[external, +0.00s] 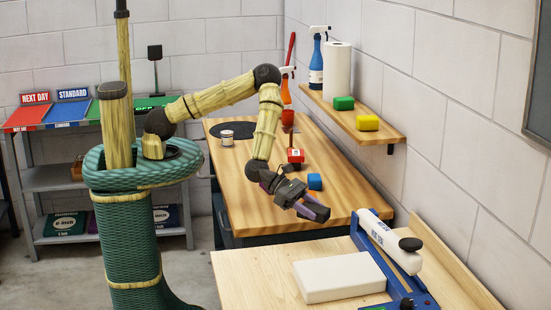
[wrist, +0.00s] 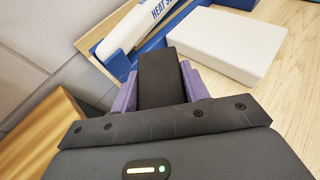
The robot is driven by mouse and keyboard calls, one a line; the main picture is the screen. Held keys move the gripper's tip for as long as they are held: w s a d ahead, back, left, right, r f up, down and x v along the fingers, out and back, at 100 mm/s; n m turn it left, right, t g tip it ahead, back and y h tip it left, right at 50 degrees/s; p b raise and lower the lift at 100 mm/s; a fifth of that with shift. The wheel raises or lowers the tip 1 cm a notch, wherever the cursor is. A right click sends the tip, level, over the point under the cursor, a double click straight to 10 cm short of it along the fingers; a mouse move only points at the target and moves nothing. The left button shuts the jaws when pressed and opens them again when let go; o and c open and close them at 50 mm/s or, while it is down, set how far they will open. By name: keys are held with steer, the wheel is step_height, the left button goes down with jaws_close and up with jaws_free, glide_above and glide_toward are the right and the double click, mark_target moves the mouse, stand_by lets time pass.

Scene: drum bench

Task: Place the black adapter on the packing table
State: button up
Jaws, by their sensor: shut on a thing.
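The black adapter (wrist: 162,78) is a dark block, seen in the wrist view between the two purple fingers of my gripper (wrist: 160,90). My gripper is shut on it. In the external view my gripper (external: 312,209) is in the air, above the gap between the wooden bench and the packing table; the adapter cannot be made out clearly there. The packing table (external: 240,264) has a pale wood top in the foreground, and it also shows in the wrist view (wrist: 296,90).
On the packing table lie a white block (external: 338,278) and a blue-and-white heat sealer (external: 388,240). The table's left part is clear. The wooden bench (external: 233,189) holds a can (external: 227,139), a red item (external: 295,156) and a blue item (external: 314,182). A wall shelf (external: 370,122) is behind.

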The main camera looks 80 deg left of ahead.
steer(key=s+d+m+g+h, duration=0.2)
steer(key=s+d, duration=0.6)
steer(key=m+g+h, duration=0.1)
steer(key=m+g, duration=0.2)
glide_above(255, 282)
steer(key=shift+d+r+p, duration=0.1)
steer(key=shift+r+p, duration=0.1)
steer(key=shift+p, duration=0.1)
steer(key=shift+t, duration=0.3)
steer(key=shift+f+p, duration=0.75)
steer(key=shift+f, duration=2.35)
steer(key=shift+f, duration=0.15)
step_height(255, 282, down, 3)
steer(key=shift+p, duration=0.5)
steer(key=shift+f, duration=0.25)
